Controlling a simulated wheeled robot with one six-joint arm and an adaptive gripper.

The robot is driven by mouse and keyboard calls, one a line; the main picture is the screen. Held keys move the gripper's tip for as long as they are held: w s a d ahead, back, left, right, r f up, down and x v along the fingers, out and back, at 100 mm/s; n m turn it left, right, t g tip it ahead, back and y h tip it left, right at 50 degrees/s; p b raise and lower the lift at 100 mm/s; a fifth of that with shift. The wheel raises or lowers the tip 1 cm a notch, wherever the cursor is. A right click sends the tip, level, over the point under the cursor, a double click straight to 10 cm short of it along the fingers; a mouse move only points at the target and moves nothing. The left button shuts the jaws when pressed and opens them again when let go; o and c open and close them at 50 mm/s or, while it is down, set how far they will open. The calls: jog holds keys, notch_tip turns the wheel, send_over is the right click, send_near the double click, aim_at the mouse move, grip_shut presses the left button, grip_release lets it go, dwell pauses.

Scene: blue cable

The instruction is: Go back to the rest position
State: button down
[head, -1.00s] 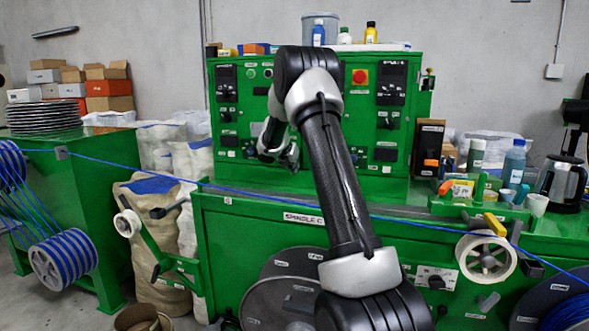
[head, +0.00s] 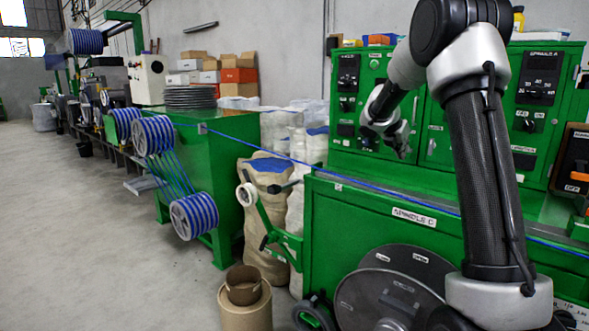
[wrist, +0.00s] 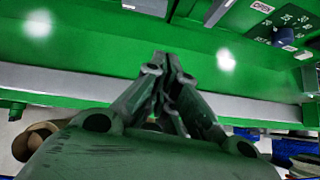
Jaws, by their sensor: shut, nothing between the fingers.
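My gripper (head: 404,152) hangs at the end of my raised arm, in front of the green control cabinet in the head view. In the wrist view its fingers (wrist: 172,60) are together, with nothing between them, against a green machine surface. The blue cable (head: 272,153) runs taut from a guide on the left green stand, across the gap and along the Spindle C machine (head: 370,215). It passes behind my arm. In the head view my gripper is above the cable line and looks apart from it.
Blue-striped spools (head: 195,215) stand by the left green stand (head: 240,150). Sacks (head: 268,190) and a brown drum (head: 245,300) stand between stand and machine. A green bracket with a white roller (head: 246,195) juts out. The grey floor (head: 90,220) at left is open.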

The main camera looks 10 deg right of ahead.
jog(key=s+a+f+m+g+y, duration=0.1)
jog(key=s+a+f+m+g, duration=0.15)
jog(key=s+m, duration=0.5)
jog(key=s+a+f+m+g+y, duration=0.1)
jog(key=s+f+m, duration=0.2)
jog(key=s+m, duration=0.45)
jog(key=s+a+r+m+t+y, duration=0.1)
jog(key=s+a+m+y, duration=0.1)
jog(key=s+a, duration=0.3)
jog(key=s+a+r+m+t+y, duration=0.1)
jog(key=s+a+m, duration=0.3)
jog(key=s, duration=1)
jog(key=s+a+r+m+t+y, duration=0.1)
jog(key=s+a+r+m+y, duration=0.1)
jog(key=s+a, duration=0.5)
jog(key=s+r+m, duration=0.1)
jog(key=s, duration=0.1)
jog(key=shift+s+a+y, duration=0.3)
jog(key=shift+s, duration=0.1)
